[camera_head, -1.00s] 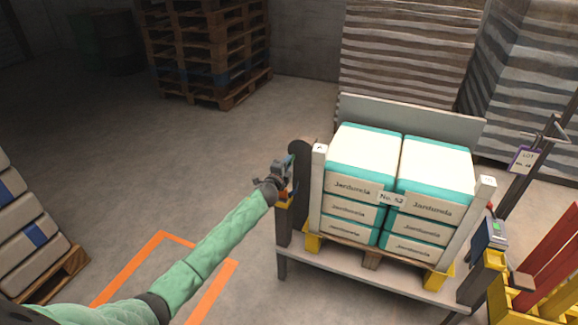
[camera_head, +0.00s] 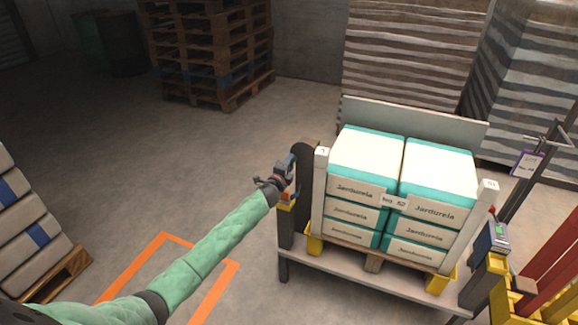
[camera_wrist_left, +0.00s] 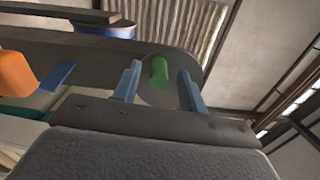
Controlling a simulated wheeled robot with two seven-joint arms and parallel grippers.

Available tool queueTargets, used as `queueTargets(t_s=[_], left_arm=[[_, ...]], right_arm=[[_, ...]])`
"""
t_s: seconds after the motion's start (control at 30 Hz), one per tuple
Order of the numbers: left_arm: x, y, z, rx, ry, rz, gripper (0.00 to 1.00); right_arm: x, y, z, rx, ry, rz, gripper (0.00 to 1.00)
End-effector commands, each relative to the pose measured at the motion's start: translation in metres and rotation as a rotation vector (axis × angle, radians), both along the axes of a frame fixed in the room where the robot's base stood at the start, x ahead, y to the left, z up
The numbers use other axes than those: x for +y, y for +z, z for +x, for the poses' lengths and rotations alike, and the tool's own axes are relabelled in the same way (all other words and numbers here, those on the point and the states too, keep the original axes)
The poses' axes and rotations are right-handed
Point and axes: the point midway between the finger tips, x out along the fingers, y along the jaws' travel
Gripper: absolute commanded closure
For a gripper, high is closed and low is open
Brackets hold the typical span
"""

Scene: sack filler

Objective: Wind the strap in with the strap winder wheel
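The strap winder wheel (camera_head: 306,158) shows as a dark rounded plate on a post at the left of the sack stand. My left gripper (camera_head: 287,165) is at its left side and hides part of it. In the left wrist view the wheel (camera_wrist_left: 75,62) is a long dark plate with a green knob (camera_wrist_left: 159,72) near its rounded end. The two blue fingers of my left gripper (camera_wrist_left: 159,80) stand open, one on each side of the green knob, with a visible gap on both sides. I cannot make out the strap. My right gripper is not in view.
The stand (camera_head: 350,267) holds stacked teal-and-white sacks (camera_head: 365,155) between pale posts. A pallet stack (camera_head: 213,60) stands behind, and a sack pile (camera_head: 30,235) at the left. Red and yellow bars (camera_head: 540,270) are at the right. Floor between is clear.

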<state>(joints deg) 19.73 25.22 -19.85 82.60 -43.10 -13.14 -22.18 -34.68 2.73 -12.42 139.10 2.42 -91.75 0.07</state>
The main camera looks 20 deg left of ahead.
Motion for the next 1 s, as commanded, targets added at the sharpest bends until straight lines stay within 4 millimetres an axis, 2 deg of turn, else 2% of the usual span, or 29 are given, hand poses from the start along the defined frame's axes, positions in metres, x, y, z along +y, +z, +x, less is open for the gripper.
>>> queueTargets(t_s=[0.23,0.37,0.73,1.0], left_arm=[[0.000,-0.001,-0.001,0.000,0.000,0.000,0.59],[0.001,-0.002,-0.007,0.001,0.000,0.000,0.59],[0.002,-0.003,-0.058,0.001,-0.001,0.000,0.59],[0.003,-0.001,-0.077,0.001,0.000,0.000,0.59]], right_arm=[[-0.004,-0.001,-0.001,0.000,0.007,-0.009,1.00],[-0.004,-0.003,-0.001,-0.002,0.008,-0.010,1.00],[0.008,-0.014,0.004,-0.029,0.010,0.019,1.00],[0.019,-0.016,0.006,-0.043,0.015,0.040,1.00]])
